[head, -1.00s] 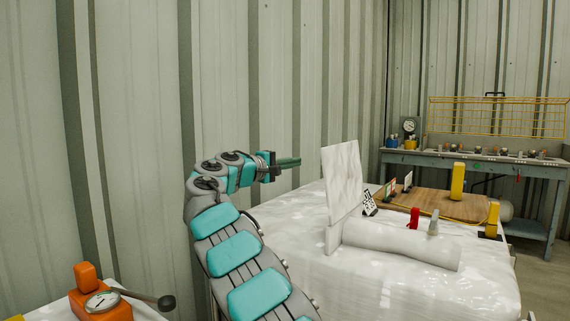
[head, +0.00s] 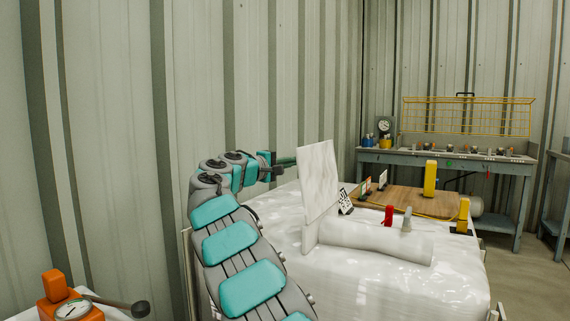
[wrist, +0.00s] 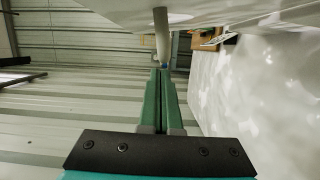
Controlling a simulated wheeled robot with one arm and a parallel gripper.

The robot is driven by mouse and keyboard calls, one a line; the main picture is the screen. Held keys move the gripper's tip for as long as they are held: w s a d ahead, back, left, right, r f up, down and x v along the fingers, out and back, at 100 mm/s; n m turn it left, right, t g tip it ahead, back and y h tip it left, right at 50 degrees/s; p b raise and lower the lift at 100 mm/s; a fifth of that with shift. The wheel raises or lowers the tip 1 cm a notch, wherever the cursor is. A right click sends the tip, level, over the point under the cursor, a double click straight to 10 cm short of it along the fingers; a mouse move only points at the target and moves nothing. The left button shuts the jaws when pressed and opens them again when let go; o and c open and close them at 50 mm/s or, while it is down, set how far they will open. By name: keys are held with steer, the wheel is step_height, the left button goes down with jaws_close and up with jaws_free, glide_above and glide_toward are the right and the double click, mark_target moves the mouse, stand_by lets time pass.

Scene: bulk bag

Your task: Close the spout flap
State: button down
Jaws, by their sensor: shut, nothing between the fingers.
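The spout flap (head: 319,180) is a white panel standing upright at the left end of the white spout (head: 375,240), which lies along the top of the bulk bag (head: 400,290). My gripper (head: 290,161) is at the flap's upper left edge in the head view. Its green fingers are shut and empty, and their tips meet the flap's edge in the picture; I cannot tell whether they touch it. In the wrist view my gripper (wrist: 160,72) points ahead with its fingers together. A pale white surface fills the right side there.
A red clip (head: 388,215) and a grey clip (head: 406,219) stand on the spout. Behind are a wooden board (head: 400,200) with a yellow block (head: 430,179) and a workbench (head: 440,161). An orange gauge device (head: 70,308) is at lower left. A corrugated wall is left.

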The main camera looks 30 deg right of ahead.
steer(key=shift+s+d, duration=0.1)
steer(key=shift+s, duration=0.1)
stand_by(0.4)
